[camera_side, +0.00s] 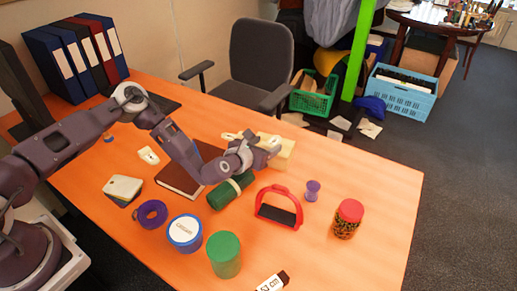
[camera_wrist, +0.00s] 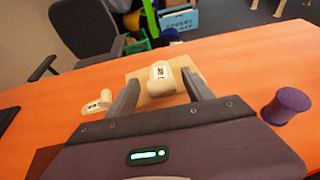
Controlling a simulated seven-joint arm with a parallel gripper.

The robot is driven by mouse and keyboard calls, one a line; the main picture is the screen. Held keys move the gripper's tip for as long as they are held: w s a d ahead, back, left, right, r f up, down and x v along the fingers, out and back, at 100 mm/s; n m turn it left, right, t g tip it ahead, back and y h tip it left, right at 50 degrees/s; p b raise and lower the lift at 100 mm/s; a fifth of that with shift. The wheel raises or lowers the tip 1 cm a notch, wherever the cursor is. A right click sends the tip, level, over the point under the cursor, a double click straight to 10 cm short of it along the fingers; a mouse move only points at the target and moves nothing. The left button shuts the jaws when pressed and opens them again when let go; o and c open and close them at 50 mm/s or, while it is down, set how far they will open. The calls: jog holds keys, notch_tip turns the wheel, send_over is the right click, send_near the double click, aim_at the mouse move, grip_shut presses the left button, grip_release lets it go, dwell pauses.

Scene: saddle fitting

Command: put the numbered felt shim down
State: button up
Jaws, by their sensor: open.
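My gripper (camera_wrist: 163,92) is open, with its two dark fingers apart. A cream felt shim (camera_wrist: 160,78) with a dark printed mark lies between and just beyond the fingertips, over a tan block (camera_wrist: 138,74). The mark is too small to read, and I cannot tell whether a finger touches the shim. A second cream marked piece (camera_wrist: 98,103) lies left of the fingers. In the side view my gripper (camera_side: 268,147) is at the pale block (camera_side: 283,156), hiding part of it.
A green cylinder (camera_side: 231,190) lies below my gripper, beside a brown book (camera_side: 187,174). A red stirrup-shaped frame (camera_side: 280,205), a purple spool (camera_side: 312,190) and a red-lidded jar (camera_side: 347,219) stand to the right. An office chair (camera_side: 262,57) is behind the table.

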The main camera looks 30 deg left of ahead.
jog(key=v, duration=1.1)
jog(key=shift+s+r, duration=0.15)
jog(key=shift+d+r+m, duration=0.2)
jog(key=shift+r+m, duration=0.05)
jog(key=shift+m, duration=0.05)
jog(key=s+d+r+m+g+h, duration=0.1)
jog(key=s+r+m+g+h, duration=0.1)
jog(key=r+m, duration=0.7)
jog(key=s+d+r+m+g+h, duration=0.2)
jog(key=r+m, duration=0.3)
jog(key=m, duration=0.7)
jog(key=s+a+r+m+g+y, duration=0.1)
jog(key=s+a+r+m+y, duration=0.1)
jog(key=s+a+r+m, duration=0.4)
jog(key=s+a+r+m+g+y, duration=0.1)
jog(key=s+r+m, duration=0.25)
jog(key=s, duration=0.45)
jog(key=s+a+r+m+g, duration=0.1)
jog(key=s+a+m, duration=0.1)
jog(key=s, duration=0.6)
jog(key=s+a+r+m+g+y, duration=0.1)
jog(key=s+m, duration=0.2)
jog(key=s, duration=0.5)
jog(key=shift+a+r, duration=0.3)
jog(key=shift+a, duration=0.1)
